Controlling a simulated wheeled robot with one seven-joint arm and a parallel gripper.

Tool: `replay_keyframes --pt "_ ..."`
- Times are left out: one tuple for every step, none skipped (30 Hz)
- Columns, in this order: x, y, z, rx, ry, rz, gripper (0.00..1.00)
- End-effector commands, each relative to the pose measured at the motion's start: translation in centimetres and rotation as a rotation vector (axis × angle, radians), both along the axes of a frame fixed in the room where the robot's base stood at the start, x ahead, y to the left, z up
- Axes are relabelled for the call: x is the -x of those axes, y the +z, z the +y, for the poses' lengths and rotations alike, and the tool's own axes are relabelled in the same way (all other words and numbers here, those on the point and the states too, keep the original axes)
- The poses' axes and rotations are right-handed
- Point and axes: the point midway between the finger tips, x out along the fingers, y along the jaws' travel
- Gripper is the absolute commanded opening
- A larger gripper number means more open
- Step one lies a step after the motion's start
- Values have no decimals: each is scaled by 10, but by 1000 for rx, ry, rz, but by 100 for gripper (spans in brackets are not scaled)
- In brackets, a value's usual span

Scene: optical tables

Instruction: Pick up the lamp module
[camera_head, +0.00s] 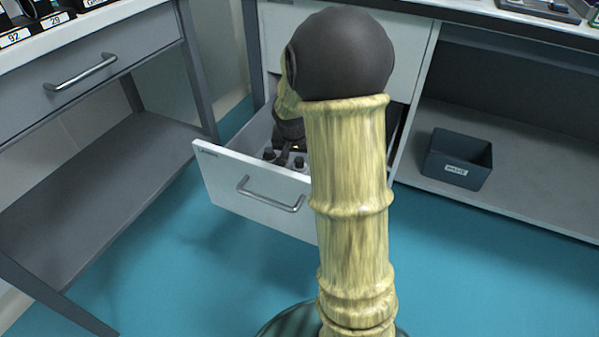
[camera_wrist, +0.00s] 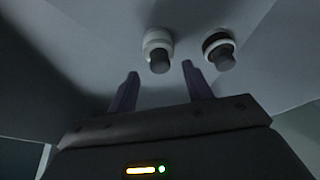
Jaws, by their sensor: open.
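Two small modules stand in the open drawer (camera_head: 252,189). In the wrist view, one has a white ring and a dark knob (camera_wrist: 158,42); the other has a dark ring, a pale band and a dark knob (camera_wrist: 218,48). I cannot tell which is the lamp module. My gripper (camera_wrist: 160,72) is open and empty, its two fingers pointing towards the white-ringed module, which appears between and just beyond the tips. The dark-ringed module is right of the right finger. In the head view, small dark-topped pieces (camera_head: 299,162) show in the drawer, and my arm hides part of it.
A desk (camera_head: 92,75) with a closed drawer stands at the left. At the right, a low shelf (camera_head: 525,205) holds a dark open bin (camera_head: 457,159). The drawer walls are close around my gripper. The teal floor (camera_head: 190,270) in front is clear.

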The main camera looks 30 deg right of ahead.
Motion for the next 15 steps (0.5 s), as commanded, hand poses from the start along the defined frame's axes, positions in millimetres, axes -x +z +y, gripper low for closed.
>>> replay_keyframes --pt "-2 -13 -2 0 -1 1 50" --pt "-3 -16 -3 0 -1 1 50" --pt "-5 -19 -4 -1 -1 1 50" --pt "-6 -21 -4 0 -1 0 50" --pt "-6 -22 -5 -1 0 -1 50" --pt "-7 -22 -5 -1 0 -1 50" --pt "-7 -22 -5 -1 0 -1 50" --pt "-7 -22 -5 -1 0 -1 50" --pt "-7 -21 -5 0 0 -1 50" --pt "-7 -21 -5 0 0 -1 50" --pt "-7 -21 -5 0 0 -1 50" --pt "-7 -21 -5 0 0 -1 50" --pt "-7 -21 -5 0 0 -1 50" --pt "-7 -21 -5 0 0 -1 50" --pt "-7 -21 -5 -1 0 -1 50"
